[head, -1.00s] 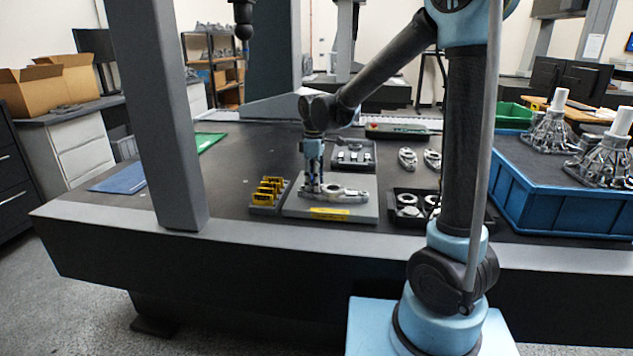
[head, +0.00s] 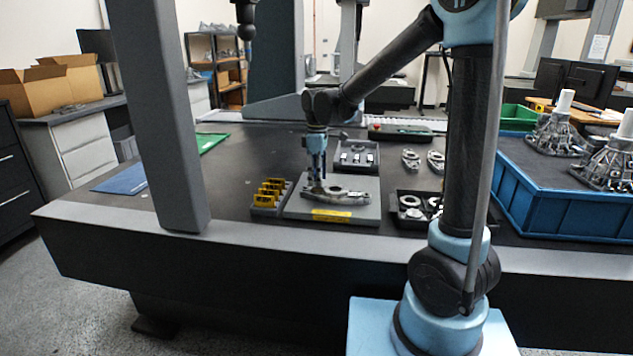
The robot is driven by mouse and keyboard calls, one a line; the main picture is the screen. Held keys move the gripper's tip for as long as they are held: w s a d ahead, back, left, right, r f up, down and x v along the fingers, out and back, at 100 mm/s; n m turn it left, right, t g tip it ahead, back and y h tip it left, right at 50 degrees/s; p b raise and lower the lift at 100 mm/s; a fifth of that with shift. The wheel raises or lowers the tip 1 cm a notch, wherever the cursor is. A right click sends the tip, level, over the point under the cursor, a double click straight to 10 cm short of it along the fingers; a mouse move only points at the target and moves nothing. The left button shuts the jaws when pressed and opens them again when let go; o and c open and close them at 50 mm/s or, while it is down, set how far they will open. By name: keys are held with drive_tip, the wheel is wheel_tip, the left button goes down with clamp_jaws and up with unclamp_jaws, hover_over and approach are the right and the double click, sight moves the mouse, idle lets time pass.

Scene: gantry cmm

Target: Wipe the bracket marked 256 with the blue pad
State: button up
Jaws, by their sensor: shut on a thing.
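A grey metal bracket (head: 346,196) lies flat on a grey plate (head: 296,208) with a yellow label at its front edge, near the table's front. The number 256 cannot be read at this size. My gripper (head: 316,184) points down at the bracket's left end. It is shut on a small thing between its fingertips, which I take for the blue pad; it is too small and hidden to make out. I cannot tell whether it touches the bracket.
A holder with yellow blocks (head: 270,196) stands left of the plate. Behind is a grey tray (head: 352,168); right is a black tray with round parts (head: 412,221). More brackets (head: 411,160) lie further back. A large blue crate (head: 560,218) stands right. A grey column (head: 160,130) rises at left.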

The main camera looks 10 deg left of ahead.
drive_tip(key=shift+a+r, duration=0.1)
drive_tip(key=shift+r, duration=2.9)
drive_tip(key=shift+w, duration=0.15)
drive_tip(key=w+d+f+m, duration=0.1)
drive_tip(key=w+d+m, duration=0.45)
drive_tip(key=d, duration=0.65)
drive_tip(key=w+d+f+m, duration=0.2)
drive_tip(key=w+d+m, duration=0.3)
drive_tip(key=d, duration=0.6)
drive_tip(key=w+d+f+m, duration=0.1)
drive_tip(key=w+d+m, duration=0.3)
drive_tip(key=d+m, duration=0.55)
drive_tip(key=d+f+n, duration=0.1)
drive_tip(key=f, duration=0.5)
drive_tip(key=d+f+n, duration=0.1)
drive_tip(key=f, duration=0.2)
drive_tip(key=shift+w+d+f+n, duration=0.1)
drive_tip(key=shift+d+f+n, duration=0.05)
drive_tip(key=shift+d+n, duration=0.2)
drive_tip(key=shift+f, duration=0.25)
drive_tip(key=shift+f, duration=0.1)
drive_tip(key=shift+s+f, duration=0.15)
drive_tip(key=shift+s, duration=0.15)
